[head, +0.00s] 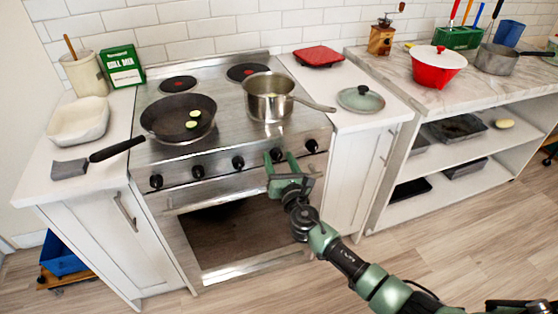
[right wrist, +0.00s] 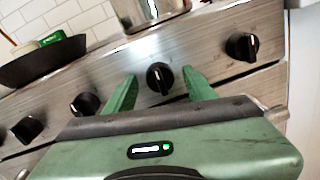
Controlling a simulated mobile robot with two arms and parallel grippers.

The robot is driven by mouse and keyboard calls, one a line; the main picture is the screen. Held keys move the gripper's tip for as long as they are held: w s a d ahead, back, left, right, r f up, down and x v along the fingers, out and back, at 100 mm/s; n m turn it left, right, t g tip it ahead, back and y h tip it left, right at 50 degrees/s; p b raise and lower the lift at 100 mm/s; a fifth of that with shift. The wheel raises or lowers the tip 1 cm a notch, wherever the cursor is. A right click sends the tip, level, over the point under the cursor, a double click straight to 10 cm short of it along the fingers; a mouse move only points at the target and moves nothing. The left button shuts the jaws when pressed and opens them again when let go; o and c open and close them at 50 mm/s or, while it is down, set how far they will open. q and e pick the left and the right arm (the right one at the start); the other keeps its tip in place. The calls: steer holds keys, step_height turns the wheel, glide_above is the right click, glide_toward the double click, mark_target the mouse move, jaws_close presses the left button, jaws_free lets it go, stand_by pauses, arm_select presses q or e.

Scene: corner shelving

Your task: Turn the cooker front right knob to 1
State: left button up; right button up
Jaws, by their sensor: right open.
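The cooker (head: 215,130) has a steel front panel with a row of several black knobs. My right gripper (head: 281,163) is open in front of the panel, at the second knob from the right (head: 277,154). In the right wrist view that knob (right wrist: 160,77) shows between the two green fingers, with a gap on each side. Its pale mark points roughly up. The rightmost knob (head: 311,146) is just right of the gripper; it also shows in the right wrist view (right wrist: 242,46). I cannot read any numbers. My left gripper is not in view.
A steel pot (head: 268,108) stands on the front right of the hob, its handle reaching right. A dark pan (head: 165,130) with green slices stands front left. The oven door (head: 235,235) is below the panel. A glass lid (head: 360,99) lies on the right counter.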

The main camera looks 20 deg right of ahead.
jaws_close()
steer(key=shift+m, duration=0.3)
steer(key=m+b, duration=0.1)
steer(key=m, duration=0.4)
steer(key=shift+m+g+y, duration=0.3)
steer(key=shift+m, duration=2.6)
jaws_free()
